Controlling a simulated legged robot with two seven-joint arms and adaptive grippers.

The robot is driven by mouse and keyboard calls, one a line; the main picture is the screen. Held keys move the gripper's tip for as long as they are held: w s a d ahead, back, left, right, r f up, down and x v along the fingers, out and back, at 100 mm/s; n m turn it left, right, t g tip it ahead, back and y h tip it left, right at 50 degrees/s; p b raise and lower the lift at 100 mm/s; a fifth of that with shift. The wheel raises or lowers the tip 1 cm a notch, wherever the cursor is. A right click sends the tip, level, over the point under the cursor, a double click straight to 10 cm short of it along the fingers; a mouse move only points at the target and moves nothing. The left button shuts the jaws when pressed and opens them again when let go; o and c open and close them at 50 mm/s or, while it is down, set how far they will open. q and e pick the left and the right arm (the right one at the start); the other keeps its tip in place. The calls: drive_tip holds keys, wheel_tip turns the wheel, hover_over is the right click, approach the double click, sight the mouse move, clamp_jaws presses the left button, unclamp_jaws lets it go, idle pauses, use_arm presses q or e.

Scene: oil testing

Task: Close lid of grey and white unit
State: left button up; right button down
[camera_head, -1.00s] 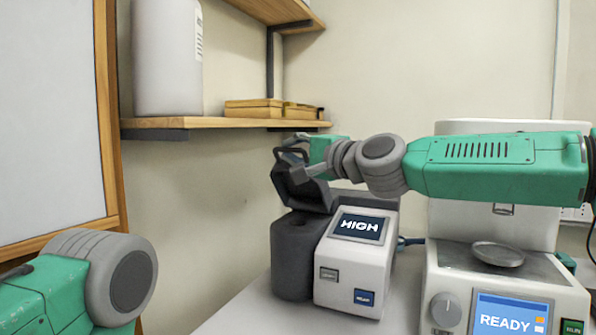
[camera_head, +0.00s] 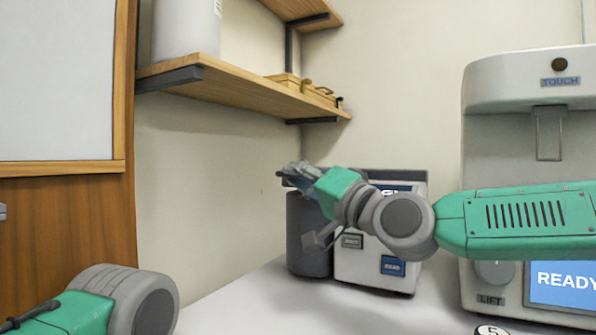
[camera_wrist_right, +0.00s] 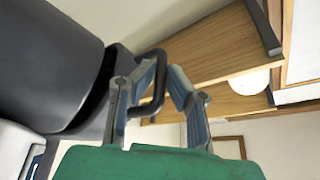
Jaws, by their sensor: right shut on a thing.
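The grey and white unit stands on the table, with a white body (camera_head: 370,262) and a dark grey round part (camera_head: 307,235) on its left. Its dark grey lid (camera_head: 402,175) lies about level across the top; my right arm partly covers it, and I cannot tell whether it sits flush. My right gripper (camera_head: 297,174) is at the lid's front left. In the right wrist view, its fingers (camera_wrist_right: 150,88) are at the black loop handle (camera_wrist_right: 158,70), shut on it. The dark round part (camera_wrist_right: 50,60) fills the upper left there.
A white machine (camera_head: 515,120) with a blue screen stands on the right. A wooden shelf (camera_head: 230,90) hangs above, left of the unit. A wood-framed board (camera_head: 55,90) is at the left. The white table (camera_head: 240,305) is clear at front left.

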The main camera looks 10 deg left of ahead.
drive_tip(key=shift+w+d+f, duration=0.15)
drive_tip(key=shift+w+f, duration=0.05)
drive_tip(key=shift+f, duration=1)
drive_tip(key=c, duration=1.6)
unclamp_jaws()
drive_tip(key=shift+s+r, duration=0.1)
drive_tip(key=shift+r, duration=0.05)
drive_tip(key=v, duration=1.2)
